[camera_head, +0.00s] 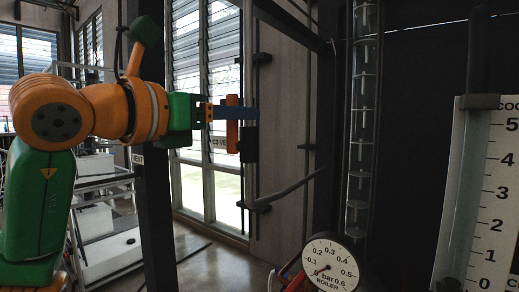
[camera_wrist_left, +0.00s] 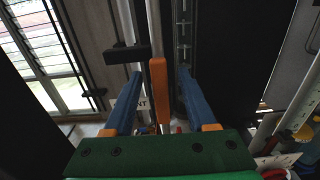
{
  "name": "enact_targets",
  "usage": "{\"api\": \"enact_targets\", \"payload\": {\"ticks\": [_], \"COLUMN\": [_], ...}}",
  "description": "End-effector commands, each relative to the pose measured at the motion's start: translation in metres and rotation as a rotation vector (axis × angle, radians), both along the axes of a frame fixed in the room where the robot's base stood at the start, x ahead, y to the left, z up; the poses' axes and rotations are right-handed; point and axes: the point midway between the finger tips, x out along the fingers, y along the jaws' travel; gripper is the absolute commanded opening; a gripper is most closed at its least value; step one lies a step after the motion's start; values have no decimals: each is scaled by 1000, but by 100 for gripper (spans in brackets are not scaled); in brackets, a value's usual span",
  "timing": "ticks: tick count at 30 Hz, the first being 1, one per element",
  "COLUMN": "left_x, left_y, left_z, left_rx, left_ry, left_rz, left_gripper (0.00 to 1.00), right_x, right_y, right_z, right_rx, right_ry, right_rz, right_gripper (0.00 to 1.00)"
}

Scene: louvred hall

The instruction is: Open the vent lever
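The vent lever's orange handle (camera_head: 232,131) stands upright near a vertical rod in front of the grey panel. In the left wrist view the handle (camera_wrist_left: 159,88) is between the two blue fingers, with a gap on each side. My left gripper (camera_head: 254,113) reaches in from the left at the handle's height. It also shows in the left wrist view (camera_wrist_left: 161,73), open around the handle and not visibly closed on it. A label, partly hidden, is behind the handle. My right gripper is not in view.
A round boiler gauge (camera_head: 332,268) is at the lower middle, and a large scale (camera_head: 492,190) stands at the right. A glass column (camera_head: 362,120) rises behind the gauge. A dark post (camera_head: 153,215) stands below my left arm. Louvred windows (camera_head: 205,60) are behind.

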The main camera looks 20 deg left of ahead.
Motion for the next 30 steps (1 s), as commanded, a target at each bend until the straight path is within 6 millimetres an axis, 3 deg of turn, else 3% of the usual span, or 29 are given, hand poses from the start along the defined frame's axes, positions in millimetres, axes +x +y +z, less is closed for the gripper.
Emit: {"api": "enact_targets", "payload": {"ticks": [5,18,27,30], "left_x": [-2,-63,-67,-76], "left_y": [1,23,24,28], "left_z": [0,0,1,-1], "left_rx": [0,0,0,-1], "left_ry": [-2,-4,-3,-5], "left_rz": [0,1,0,1], "left_gripper": [57,57,57,57], "right_x": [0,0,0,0], "right_y": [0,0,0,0], "right_z": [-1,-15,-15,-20], "right_rx": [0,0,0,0], "right_ry": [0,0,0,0], "right_rz": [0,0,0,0], "right_gripper": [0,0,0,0]}}
